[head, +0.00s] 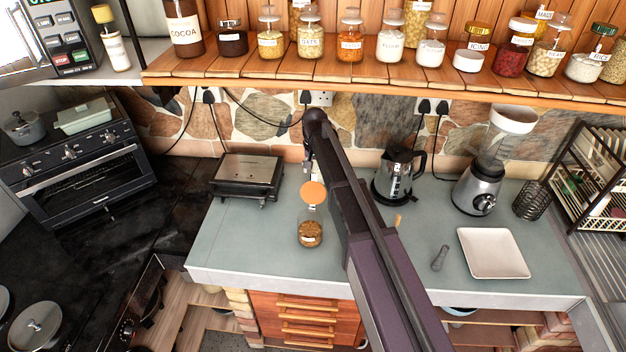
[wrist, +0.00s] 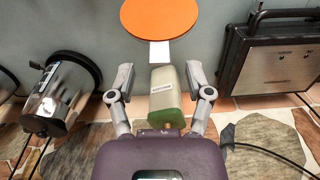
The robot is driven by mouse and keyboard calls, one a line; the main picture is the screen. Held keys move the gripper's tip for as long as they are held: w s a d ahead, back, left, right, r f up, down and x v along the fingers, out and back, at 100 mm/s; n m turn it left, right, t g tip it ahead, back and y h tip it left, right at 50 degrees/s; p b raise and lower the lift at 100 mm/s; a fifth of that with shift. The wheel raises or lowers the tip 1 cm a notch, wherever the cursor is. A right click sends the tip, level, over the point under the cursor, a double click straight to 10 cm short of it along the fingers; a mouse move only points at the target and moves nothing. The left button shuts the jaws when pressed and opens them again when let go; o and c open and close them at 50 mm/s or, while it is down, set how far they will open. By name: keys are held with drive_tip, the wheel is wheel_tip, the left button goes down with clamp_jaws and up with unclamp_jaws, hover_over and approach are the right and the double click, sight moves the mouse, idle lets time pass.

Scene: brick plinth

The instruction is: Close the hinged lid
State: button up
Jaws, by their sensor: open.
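A glass jar (head: 310,232) with brown contents stands on the grey-green counter, left of my arm. Its round orange lid (head: 313,192) is raised, standing up behind the jar's mouth. In the wrist view the orange lid (wrist: 160,16) is at the top, with a white piece below it; the jar body is hidden there. My gripper (head: 307,164) is behind the lid, on the wall side. In the wrist view my gripper's fingers (wrist: 160,72) are spread, short of the lid. A pale greenish labelled block shows between them; I cannot tell what it is.
A flat grill (head: 248,176) stands left of the jar and a kettle (head: 398,174) right of my arm. A blender (head: 478,185) and a square plate (head: 492,253) are further right. The shelf (head: 360,79) with several jars overhangs the back.

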sight(314, 190)
drive_tip(key=shift+f+b, duration=1.05)
drive_tip(key=shift+f, duration=0.35)
